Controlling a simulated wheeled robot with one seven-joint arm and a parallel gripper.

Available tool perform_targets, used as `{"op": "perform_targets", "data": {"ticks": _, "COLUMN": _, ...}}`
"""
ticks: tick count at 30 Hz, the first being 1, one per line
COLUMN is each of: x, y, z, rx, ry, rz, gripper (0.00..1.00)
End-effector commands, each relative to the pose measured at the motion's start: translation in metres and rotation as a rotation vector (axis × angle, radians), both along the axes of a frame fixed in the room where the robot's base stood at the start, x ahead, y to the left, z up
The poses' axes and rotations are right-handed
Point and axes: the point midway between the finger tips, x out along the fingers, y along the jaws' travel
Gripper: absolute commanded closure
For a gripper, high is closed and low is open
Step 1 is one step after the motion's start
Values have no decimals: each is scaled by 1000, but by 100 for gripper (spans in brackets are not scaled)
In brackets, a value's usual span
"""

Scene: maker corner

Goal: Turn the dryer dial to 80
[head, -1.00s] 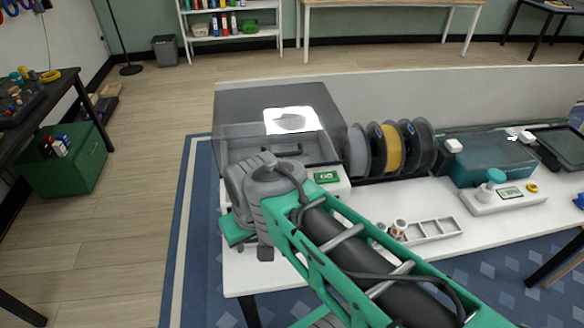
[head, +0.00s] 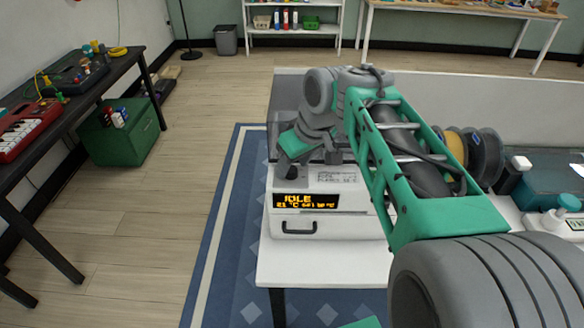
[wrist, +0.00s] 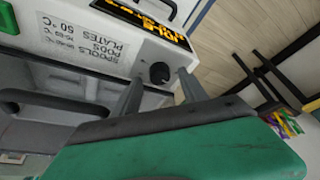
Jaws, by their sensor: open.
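The dryer (head: 328,222) is a white box with an orange display (head: 305,200) reading IDLE; the smaller digits are hard to read. In the wrist view its dial (wrist: 160,73) is a small dark round knob beside the printed label (wrist: 78,45), which includes 50 °C. My gripper (wrist: 161,77) is open, with one grey finger on each side of the dial. I cannot tell whether the fingers touch it.
The dryer stands near the left end of the white table (head: 300,264). Dark spools (head: 487,152) stand to the right behind my arm. A black handle (head: 299,227) sits below the display. The floor left of the table is clear, up to a dark bench (head: 70,95).

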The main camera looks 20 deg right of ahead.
Motion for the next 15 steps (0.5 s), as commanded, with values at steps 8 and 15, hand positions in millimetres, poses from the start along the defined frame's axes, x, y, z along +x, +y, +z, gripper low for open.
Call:
{"op": "perform_targets", "data": {"ticks": 8, "x": 5, "y": 2, "z": -11, "rx": -1, "ry": -2, "rz": -1, "gripper": 49}}
{"op": "perform_targets", "data": {"ticks": 15, "x": 4, "y": 2, "z": -11, "rx": -1, "ry": -1, "rz": -2, "gripper": 61}}
